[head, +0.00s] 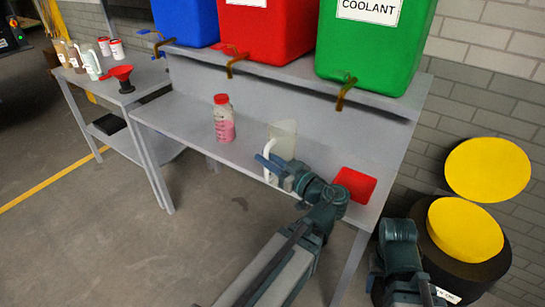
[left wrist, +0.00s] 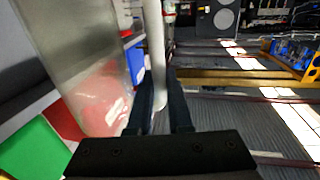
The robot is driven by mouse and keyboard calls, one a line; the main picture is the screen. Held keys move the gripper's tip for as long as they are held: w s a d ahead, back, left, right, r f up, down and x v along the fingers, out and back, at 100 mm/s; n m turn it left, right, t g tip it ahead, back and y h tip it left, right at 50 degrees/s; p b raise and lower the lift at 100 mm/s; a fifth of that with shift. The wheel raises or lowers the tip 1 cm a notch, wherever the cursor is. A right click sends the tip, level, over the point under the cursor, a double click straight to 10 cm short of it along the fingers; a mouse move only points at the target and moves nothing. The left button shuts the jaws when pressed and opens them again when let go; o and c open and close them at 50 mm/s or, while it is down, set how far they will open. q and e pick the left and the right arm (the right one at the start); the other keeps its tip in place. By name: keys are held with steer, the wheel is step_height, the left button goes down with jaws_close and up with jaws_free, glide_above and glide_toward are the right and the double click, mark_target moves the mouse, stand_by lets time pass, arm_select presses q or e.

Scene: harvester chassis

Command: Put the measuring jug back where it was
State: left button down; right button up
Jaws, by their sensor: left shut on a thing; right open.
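The measuring jug (head: 284,137) is a clear, pale vessel with a white handle, at the front part of the grey bench in the head view. My left gripper (head: 268,166) is shut on its handle. In the left wrist view the white handle (left wrist: 156,45) runs between the two dark fingers (left wrist: 160,112), and the clear jug wall (left wrist: 85,50) fills the left side. I cannot tell whether the jug's base touches the bench. A red square (head: 354,184) lies on the bench to the right of the jug. My right arm shows at bottom right, but its fingers are out of view.
A red-capped bottle of pink liquid (head: 224,120) stands left of the jug on the bench (head: 185,120). Blue, red (head: 265,35) and green (head: 370,50) containers with taps sit on the shelf above. A side table (head: 140,90) holds a red funnel (head: 122,75) and bottles. Yellow-topped drums (head: 465,228) stand right.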

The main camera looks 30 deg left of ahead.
arm_select(q)
steer(key=w+a+f+b, duration=0.2)
steer(key=w+a, duration=0.2)
steer(key=w, duration=0.2)
steer(key=w+a+f+b, duration=0.3)
steer(key=w+a, duration=0.1)
steer(key=w, duration=0.3)
steer(key=shift+w+a, duration=0.2)
steer(key=shift+w, duration=0.05)
steer(key=shift+f, duration=0.15)
steer(key=c, duration=0.8)
jaws_free()
steer(key=shift+c, duration=0.2)
